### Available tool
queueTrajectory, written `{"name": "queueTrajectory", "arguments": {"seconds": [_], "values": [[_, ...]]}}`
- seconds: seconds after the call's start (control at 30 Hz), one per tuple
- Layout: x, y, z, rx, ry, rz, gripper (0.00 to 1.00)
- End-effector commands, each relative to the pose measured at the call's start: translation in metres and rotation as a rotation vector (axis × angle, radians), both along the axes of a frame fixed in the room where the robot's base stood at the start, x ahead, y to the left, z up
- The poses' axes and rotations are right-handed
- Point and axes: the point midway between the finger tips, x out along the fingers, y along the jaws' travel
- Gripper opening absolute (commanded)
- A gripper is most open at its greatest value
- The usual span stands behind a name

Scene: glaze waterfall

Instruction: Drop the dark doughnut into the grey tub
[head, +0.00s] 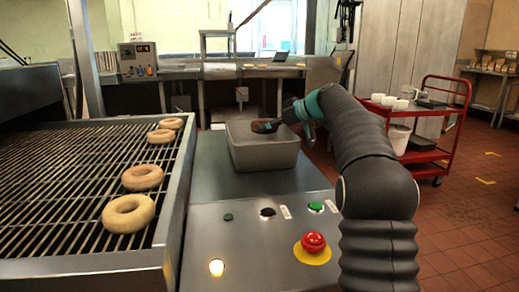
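The grey tub (265,160) stands on the metal panel right of the conveyor. The dark doughnut (262,124) is brown and small in view, at the level of the tub's rim, over its opening. My gripper (274,124) reaches in from the right with its fingers at the doughnut and appears shut on it. The fingers are small and dark, so their exact grip is hard to see. The tub's inside is partly hidden by its front wall.
Several pale doughnuts (129,213) lie on the wire conveyor (60,190) at left. The panel in front of the tub has a red stop button (313,243) and a green button (316,206). A red cart (425,157) with white cups stands at right.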

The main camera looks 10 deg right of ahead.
Motion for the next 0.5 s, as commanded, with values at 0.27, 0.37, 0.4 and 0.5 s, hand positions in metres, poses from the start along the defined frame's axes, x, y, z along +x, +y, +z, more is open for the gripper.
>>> {"name": "queueTrajectory", "arguments": {"seconds": [0.27, 0.37, 0.4, 0.5], "values": [[-0.0001, 0.0001, 0.0004, 0.0, 0.0, 0.0, 1.0], [-0.0001, 0.0, 0.0004, 0.0, 0.0, 0.0, 1.0], [-0.0001, 0.0, 0.0004, 0.0, 0.0, 0.0, 1.0], [-0.0001, 0.0, 0.0004, 0.0, 0.0, 0.0, 1.0]]}}
